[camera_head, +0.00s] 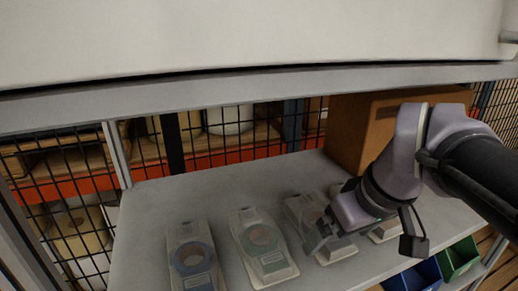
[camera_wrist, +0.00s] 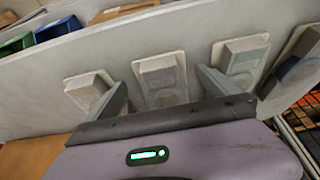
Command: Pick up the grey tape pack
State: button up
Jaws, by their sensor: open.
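Several white tape packs lie in a row on a grey shelf (camera_head: 150,225). The third pack (camera_head: 303,207) has a dull ring, partly hidden by my gripper. A fourth pack (camera_head: 385,232) is mostly behind my arm. I cannot tell for certain which ring is grey. My gripper (camera_head: 365,240) is open above the third pack. In the wrist view, this pack (camera_wrist: 160,70) shows between the two spread fingers, with nothing visibly held.
A cardboard box (camera_head: 352,130) stands at the back right of the shelf. Blue (camera_head: 415,277) and green (camera_head: 458,258) bins sit beyond the shelf's right edge. A white panel (camera_head: 250,40) and grey beam (camera_head: 230,93) cross overhead. Wire mesh (camera_head: 60,185) stands behind.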

aim_at(318, 218)
jog(key=w, duration=0.2)
jog(key=w+a, duration=0.1)
jog(key=w, duration=0.1)
jog(key=w+a, duration=0.1)
jog(key=shift+w, duration=0.4)
jog(key=shift+w+f+b, duration=0.3)
jog(key=shift+f+b, duration=0.25)
jog(key=shift+s+a, duration=0.1)
jog(key=shift+s, duration=0.1)
jog(key=shift+r, duration=0.1)
jog(key=shift+c, duration=0.7)
jog(key=c, duration=1.5)
